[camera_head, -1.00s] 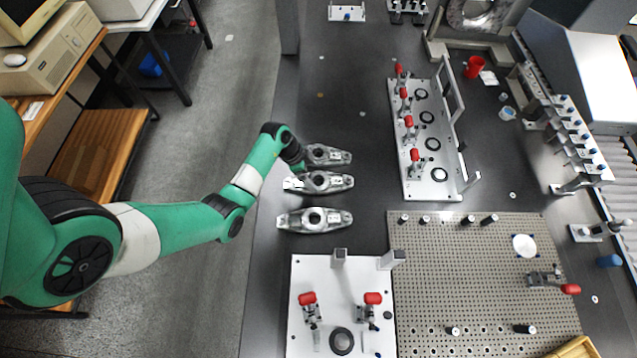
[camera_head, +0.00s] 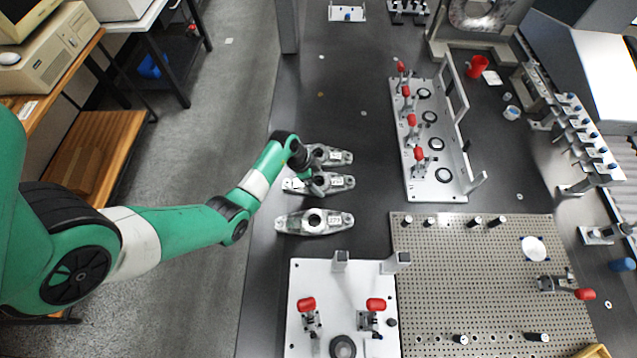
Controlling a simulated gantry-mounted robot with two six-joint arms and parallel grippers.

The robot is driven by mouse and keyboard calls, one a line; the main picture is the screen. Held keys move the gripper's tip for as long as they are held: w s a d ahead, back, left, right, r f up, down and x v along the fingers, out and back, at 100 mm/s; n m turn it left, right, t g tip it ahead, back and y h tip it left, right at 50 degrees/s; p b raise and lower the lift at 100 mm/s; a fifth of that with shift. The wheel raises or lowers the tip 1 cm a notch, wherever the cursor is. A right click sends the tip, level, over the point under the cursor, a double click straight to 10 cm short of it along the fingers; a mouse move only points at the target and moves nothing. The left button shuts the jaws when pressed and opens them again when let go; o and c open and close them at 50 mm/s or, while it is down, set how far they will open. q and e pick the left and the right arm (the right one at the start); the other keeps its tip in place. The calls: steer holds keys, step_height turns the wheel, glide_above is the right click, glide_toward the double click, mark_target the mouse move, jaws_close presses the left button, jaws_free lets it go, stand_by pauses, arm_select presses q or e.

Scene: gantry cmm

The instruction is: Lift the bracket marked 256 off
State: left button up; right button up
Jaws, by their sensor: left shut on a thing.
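Three grey metal brackets lie in a row on the dark table: a far one (camera_head: 335,156), a middle one (camera_head: 338,182) and a near one (camera_head: 336,223). Each has a small pale label at its right side, too small for me to read, so I cannot tell which is 256. My left gripper (camera_head: 309,176) is over the middle bracket, just left of its centre, and is shut on it. The wrist hides part of that bracket and the left end of the far one. I cannot see clear space under the middle bracket. My right gripper is not in view.
A white fixture plate (camera_head: 424,190) with red-handled clamps stands to the right. Another clamp plate (camera_head: 310,268) lies in front of the brackets. A perforated plate (camera_head: 480,280) with pegs is at front right. The dark table between the brackets and the right fixture is clear.

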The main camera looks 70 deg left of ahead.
mark_target(319, 175)
arm_select(q)
jaws_close()
steer(key=shift+r, duration=0.1)
steer(key=shift+r+p, duration=0.45)
steer(key=shift+r, duration=0.05)
step_height(319, 175, up, 3)
steer(key=shift+f+p, duration=0.1)
steer(key=shift+p, duration=1.05)
steer(key=s+d+r+p, duration=0.8)
steer(key=s+d+r, duration=0.1)
steer(key=d, duration=0.1)
steer(key=shift+d+p, duration=0.3)
steer(key=shift+p, duration=0.05)
